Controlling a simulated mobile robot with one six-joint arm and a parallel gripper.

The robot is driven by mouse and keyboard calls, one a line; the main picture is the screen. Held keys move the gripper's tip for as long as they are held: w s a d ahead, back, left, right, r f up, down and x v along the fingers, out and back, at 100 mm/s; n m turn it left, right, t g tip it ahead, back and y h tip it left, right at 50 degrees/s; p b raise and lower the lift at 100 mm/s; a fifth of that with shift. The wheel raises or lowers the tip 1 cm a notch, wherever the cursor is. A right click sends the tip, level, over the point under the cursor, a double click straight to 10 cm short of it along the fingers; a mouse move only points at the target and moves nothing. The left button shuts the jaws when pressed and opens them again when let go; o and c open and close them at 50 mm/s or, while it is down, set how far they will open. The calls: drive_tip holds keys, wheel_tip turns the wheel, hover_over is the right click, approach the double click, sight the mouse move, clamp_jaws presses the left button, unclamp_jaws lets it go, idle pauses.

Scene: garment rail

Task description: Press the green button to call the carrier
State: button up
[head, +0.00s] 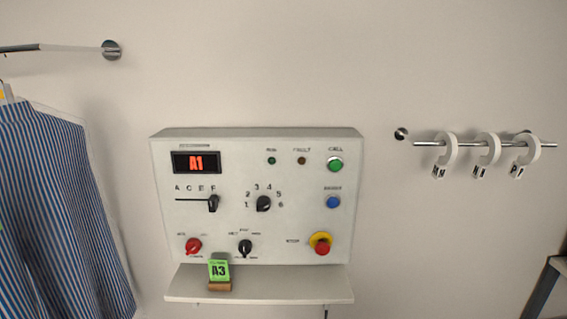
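The green button (335,164) sits at the upper right of a pale control panel (290,225) on the wall, below a small label that seems to read CALL. Nothing covers the green button.
A blue button (333,202) and a red mushroom button (321,243) lie below the green one. A shelf (290,284) under the panel holds a green A3 card (219,270). A striped shirt (55,210) hangs left; a rail (470,143) with white hooks is right.

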drive_tip(key=shift+w+a, duration=0.3)
drive_tip(key=shift+a, duration=0.15)
drive_tip(key=shift+c, duration=1.1)
drive_tip(key=shift+s+d, duration=0.2)
drive_tip(key=shift+d, duration=0.1)
drive_tip(key=c, duration=0.7)
drive_tip(key=shift+w+a, duration=0.1)
drive_tip(key=shift+a, duration=0.05)
clamp_jaws()
drive_tip(key=shift+r, duration=0.1)
